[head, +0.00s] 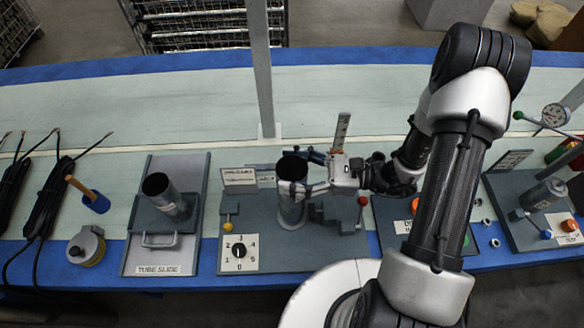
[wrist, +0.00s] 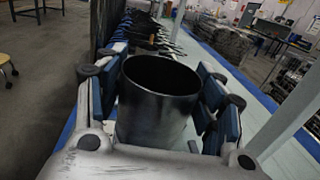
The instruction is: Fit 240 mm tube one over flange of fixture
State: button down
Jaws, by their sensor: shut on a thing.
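My gripper (head: 305,174) is shut on a grey metal tube (head: 291,207) with a dark open top. The fingers lie on both sides of its upper part, and the tube stands about upright over the middle fixture (head: 262,256). In the wrist view the held tube (wrist: 152,125) sits between the blue finger pads of my gripper (wrist: 162,92), open end towards the camera. The flange is hidden, and I cannot tell whether the tube's lower end is around it, resting on it or just above it.
A second dark tube (head: 170,207) stands in the tube slide (head: 150,262) on the left. The fixture carries a numbered dial (head: 239,250), a yellow knob (head: 227,226) and a red knob (head: 362,200). A grey post (head: 262,70) rises behind. Another fixture (head: 510,225) stands at right.

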jog(key=shift+f, duration=2.55)
jog(key=shift+c, duration=1.7)
grip_release()
jog(key=s+d, duration=0.2)
jog(key=d, duration=1)
jog(key=shift+a, duration=0.1)
jog(key=s+r+n+h, duration=0.3)
jog(key=r+n+h, duration=0.3)
jog(key=r, duration=0.1)
jog(key=s+r+n+t+h, duration=0.1)
jog(key=s+r+n+h, duration=0.3)
jog(key=r+n+h, duration=0.2)
jog(key=s+a+r+n+t+h, duration=0.1)
jog(key=s+r+n+h, duration=0.3)
jog(key=r+n, duration=0.3)
notch_tip(320, 180, up, 3)
jog(key=shift+s+r+n+h, duration=0.1)
jog(key=shift+s+n+h, duration=0.25)
jog(key=shift+h, duration=0.55)
